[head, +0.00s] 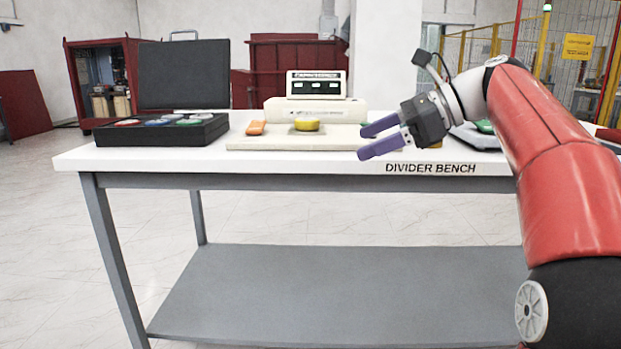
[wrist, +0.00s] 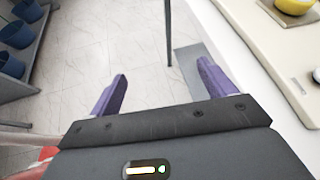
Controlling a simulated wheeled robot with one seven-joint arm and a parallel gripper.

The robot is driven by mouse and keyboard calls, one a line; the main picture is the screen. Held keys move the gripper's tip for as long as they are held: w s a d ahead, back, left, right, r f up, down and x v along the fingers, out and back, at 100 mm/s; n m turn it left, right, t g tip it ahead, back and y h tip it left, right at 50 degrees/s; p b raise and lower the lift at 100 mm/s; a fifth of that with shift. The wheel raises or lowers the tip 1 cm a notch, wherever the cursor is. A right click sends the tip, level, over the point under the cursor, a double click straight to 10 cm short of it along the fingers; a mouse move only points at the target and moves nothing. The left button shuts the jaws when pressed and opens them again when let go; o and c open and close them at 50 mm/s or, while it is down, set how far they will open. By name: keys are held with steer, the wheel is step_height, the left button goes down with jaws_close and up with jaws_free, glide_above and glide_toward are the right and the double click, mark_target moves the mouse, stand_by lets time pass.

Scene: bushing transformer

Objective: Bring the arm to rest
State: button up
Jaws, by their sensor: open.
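My gripper (head: 378,138) is open with nothing between its purple fingers. In the head view it is held at the front edge of the white bench top, right of the yellow round piece, with its fingers pointing left. In the wrist view the gripper (wrist: 160,88) shows the two fingers apart, with floor and a bench leg beyond them. My red arm reaches in from the right side of the head view and covers the right part of the bench.
The bench (head: 150,157) carries an open black case (head: 165,130) with coloured pieces, a cream instrument (head: 316,104) with a display, an orange piece (head: 256,128) and the yellow piece (head: 307,124) on a pale base. Items behind my gripper are partly hidden. Blue bins (wrist: 18,34) stand on a shelf.

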steer(key=s+d+f+n+t+h, duration=0.1)
steer(key=s+d+f+n+h, duration=0.1)
steer(key=s+f+n+h, duration=0.4)
steer(key=s+d+f+n+t+h, duration=0.1)
steer(key=s+f+n+h, duration=0.5)
steer(key=s+f+n, duration=0.7)
steer(key=s+d+f, duration=0.1)
steer(key=s+f, duration=0.5)
steer(key=f, duration=0.5)
steer(key=shift+d+f+t, duration=0.3)
steer(key=shift+d, duration=0.05)
